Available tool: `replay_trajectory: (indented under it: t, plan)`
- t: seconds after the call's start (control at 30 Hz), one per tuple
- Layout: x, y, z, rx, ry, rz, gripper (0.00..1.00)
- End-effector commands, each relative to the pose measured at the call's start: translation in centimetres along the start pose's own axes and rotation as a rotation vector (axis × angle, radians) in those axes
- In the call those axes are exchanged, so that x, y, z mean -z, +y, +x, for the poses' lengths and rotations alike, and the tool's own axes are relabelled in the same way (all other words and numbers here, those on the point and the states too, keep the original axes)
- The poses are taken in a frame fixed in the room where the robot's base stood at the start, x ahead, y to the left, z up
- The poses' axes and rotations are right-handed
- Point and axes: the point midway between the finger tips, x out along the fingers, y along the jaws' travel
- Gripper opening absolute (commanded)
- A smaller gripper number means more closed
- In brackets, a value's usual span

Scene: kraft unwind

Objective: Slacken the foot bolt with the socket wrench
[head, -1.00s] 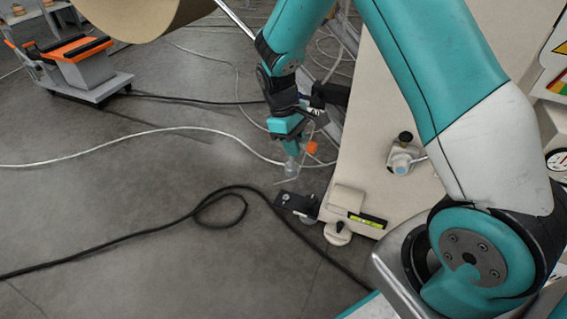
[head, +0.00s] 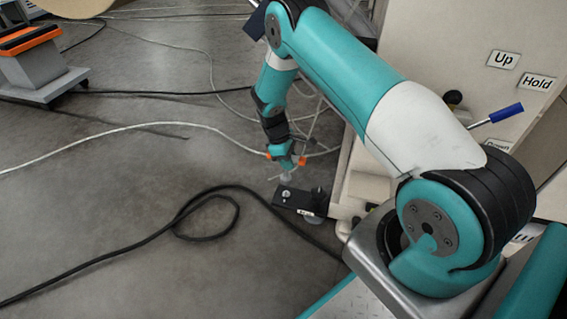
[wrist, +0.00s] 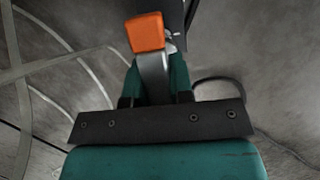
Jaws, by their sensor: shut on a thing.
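My gripper (head: 285,163) points down and is shut on the socket wrench. The wrench's orange end (wrist: 145,33) and grey metal shank (wrist: 153,75) show beyond the teal fingers in the wrist view. In the head view its pale socket (head: 286,179) hangs below the fingers at the black foot plate (head: 303,201) on the floor.
A cream machine body (head: 425,60) with Up and Hold labels and a blue-handled lever (head: 505,113) stands right of my arm. A black cable (head: 150,240) loops on the floor near the plate; a white cable (head: 100,142) runs behind. An orange-topped cart (head: 35,65) stands far left.

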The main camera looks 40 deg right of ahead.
Motion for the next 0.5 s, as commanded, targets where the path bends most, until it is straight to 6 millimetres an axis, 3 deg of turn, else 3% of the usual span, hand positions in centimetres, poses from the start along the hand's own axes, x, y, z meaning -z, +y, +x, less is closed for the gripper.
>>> replay_trajectory:
  t: [0.5]
  plan:
    - [0.7,0.1,2.2,-0.002,0.0,-0.003,0.0]
